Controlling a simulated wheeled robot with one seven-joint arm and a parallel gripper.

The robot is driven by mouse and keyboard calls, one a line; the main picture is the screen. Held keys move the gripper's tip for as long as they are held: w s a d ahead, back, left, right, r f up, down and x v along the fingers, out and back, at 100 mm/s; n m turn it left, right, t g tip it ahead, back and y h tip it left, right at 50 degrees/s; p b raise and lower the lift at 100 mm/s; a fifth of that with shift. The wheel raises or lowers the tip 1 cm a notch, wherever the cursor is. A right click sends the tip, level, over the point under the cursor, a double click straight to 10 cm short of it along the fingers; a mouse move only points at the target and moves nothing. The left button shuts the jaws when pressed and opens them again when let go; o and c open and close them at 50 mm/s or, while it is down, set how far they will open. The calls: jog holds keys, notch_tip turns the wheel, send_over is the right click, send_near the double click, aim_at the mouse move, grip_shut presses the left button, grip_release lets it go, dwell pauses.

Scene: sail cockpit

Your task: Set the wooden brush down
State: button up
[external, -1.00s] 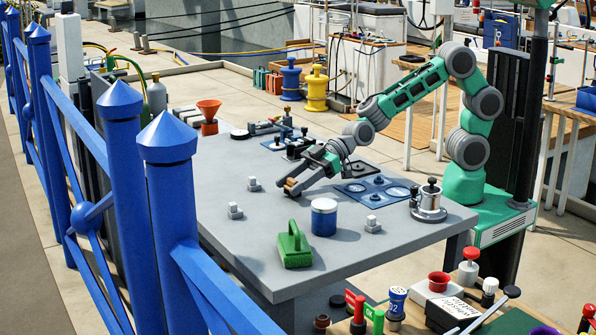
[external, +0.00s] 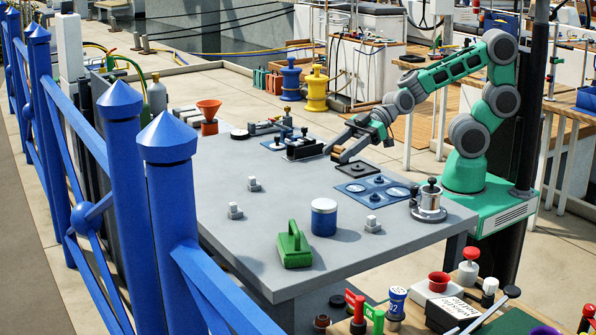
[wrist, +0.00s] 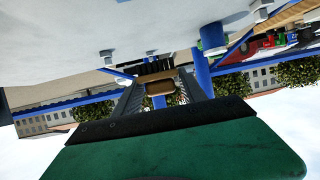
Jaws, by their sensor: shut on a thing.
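My gripper (external: 338,155) is over the right rear part of the grey table (external: 240,215), shut on the wooden brush (wrist: 159,88). In the wrist view, the brush shows as a brown block between the two fingers, with dark bristles beyond it. In the external view, only a small tan bit of it shows at the fingertips. The brush looks close above the tabletop; whether it touches cannot be told.
A black block-like holder (external: 303,149) stands just left of my gripper. A dark square mat (external: 357,168) and a blue panel (external: 376,190) lie nearer. The table's left middle is mostly clear.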

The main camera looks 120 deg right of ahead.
jog(key=w+a+r+n+y, duration=0.2)
jog(key=w+a, duration=0.1)
jog(key=n+g+y, duration=0.1)
jog(key=y, duration=0.1)
send_over(298, 214)
jog(key=f, duration=0.4)
jog(key=s+f, duration=0.1)
jog(key=f, duration=0.1)
jog(key=shift+f, duration=0.2)
jog(key=shift+w+f, duration=0.45)
jog(key=shift+f, duration=1.5)
jog(key=shift+f, duration=0.1)
